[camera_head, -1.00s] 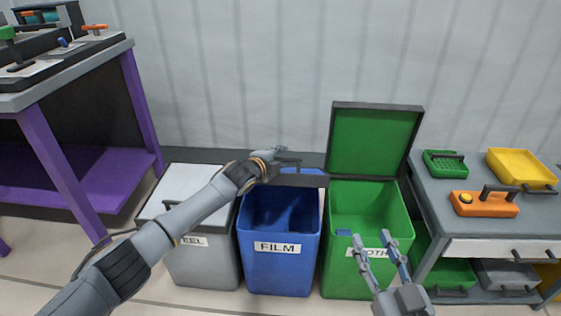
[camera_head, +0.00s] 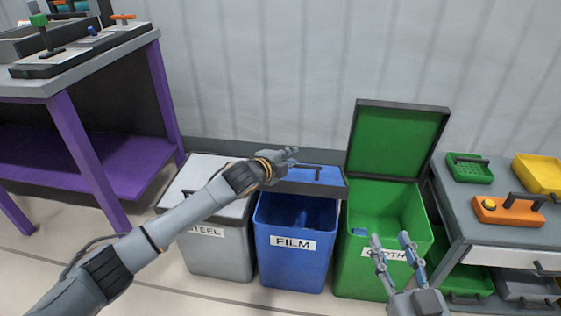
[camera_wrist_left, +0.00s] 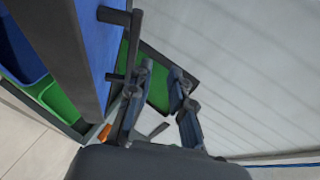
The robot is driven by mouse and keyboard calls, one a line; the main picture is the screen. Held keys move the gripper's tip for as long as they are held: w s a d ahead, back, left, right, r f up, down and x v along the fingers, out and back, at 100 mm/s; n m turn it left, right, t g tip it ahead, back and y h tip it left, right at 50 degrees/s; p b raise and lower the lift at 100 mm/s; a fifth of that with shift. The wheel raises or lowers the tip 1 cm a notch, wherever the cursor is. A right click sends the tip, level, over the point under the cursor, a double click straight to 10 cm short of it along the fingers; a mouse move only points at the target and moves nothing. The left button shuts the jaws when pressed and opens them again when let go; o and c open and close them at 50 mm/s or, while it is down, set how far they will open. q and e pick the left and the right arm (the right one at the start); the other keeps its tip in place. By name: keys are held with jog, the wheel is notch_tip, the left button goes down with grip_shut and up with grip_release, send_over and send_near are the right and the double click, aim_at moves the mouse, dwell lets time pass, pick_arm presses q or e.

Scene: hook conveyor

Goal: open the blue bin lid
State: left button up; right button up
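The blue bin (camera_head: 292,270), labelled FILM, stands between a grey bin and a green bin. Its lid (camera_head: 335,179) is partly raised and slanted, with the blue outer face showing and the bin's inside visible below its dark front edge. The dark lid handle (camera_head: 305,166) is on the outer face; it also shows in the left wrist view (camera_wrist_left: 134,45). My left gripper (camera_head: 292,156) is at the lid's left part, by the handle. Its fingers (camera_wrist_left: 160,90) are apart with nothing seen between them; the handle lies beside one finger, contact unclear. My right gripper (camera_head: 390,240) is open and empty before the green bin.
The grey bin (camera_head: 220,262) is closed; my left arm crosses above it. The green bin (camera_head: 365,270) has its lid (camera_head: 397,140) standing open. A purple-legged table (camera_head: 85,160) is at left, a grey cart (camera_head: 490,225) at right. A corrugated wall is behind.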

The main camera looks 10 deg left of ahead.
pick_arm(q)
jog(key=v, duration=0.5)
jog(key=shift+s, duration=0.2)
